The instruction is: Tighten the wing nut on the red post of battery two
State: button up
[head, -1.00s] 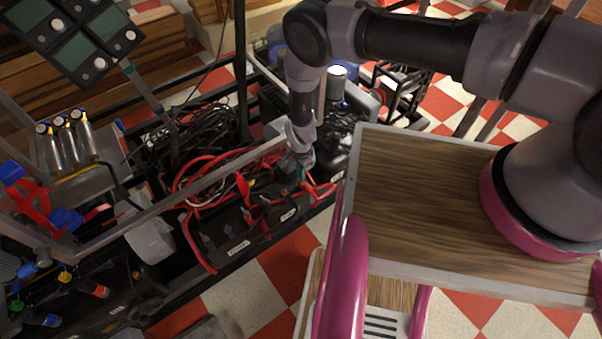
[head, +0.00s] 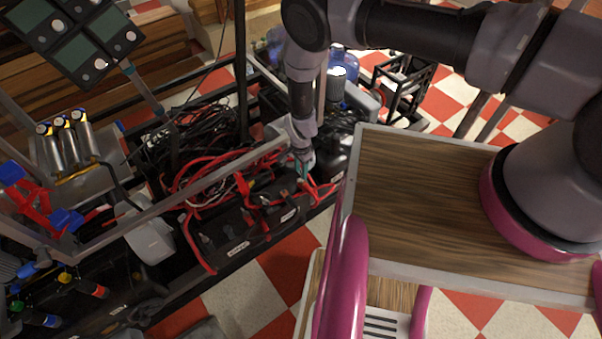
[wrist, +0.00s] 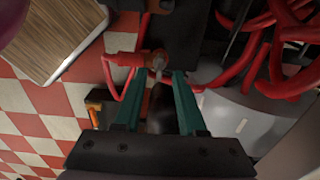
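Two black batteries stand side by side in the frame in the head view, a nearer one (head: 235,247) and one further right (head: 288,216). Their labels are too small to read. My gripper (head: 303,172) points down at the right end of the right one. In the wrist view my gripper (wrist: 158,80) has its two teal fingers apart. A metal post top with a small fitting (wrist: 159,58) shows between and just beyond the fingertips, beside a red cable end (wrist: 130,59). I cannot clearly make out the wing nut's wings or any finger contact.
Red cables (wrist: 285,70) crowd the right of the post, and more red and black cables (head: 190,180) lie on the frame. A grey metal bar (head: 180,195) crosses in front. A wooden-topped table (head: 420,200) stands right. Checkered floor lies below.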

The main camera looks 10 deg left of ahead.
notch_tip(320, 180, up, 8)
jog(key=shift+r, duration=0.15)
dwell(0.7)
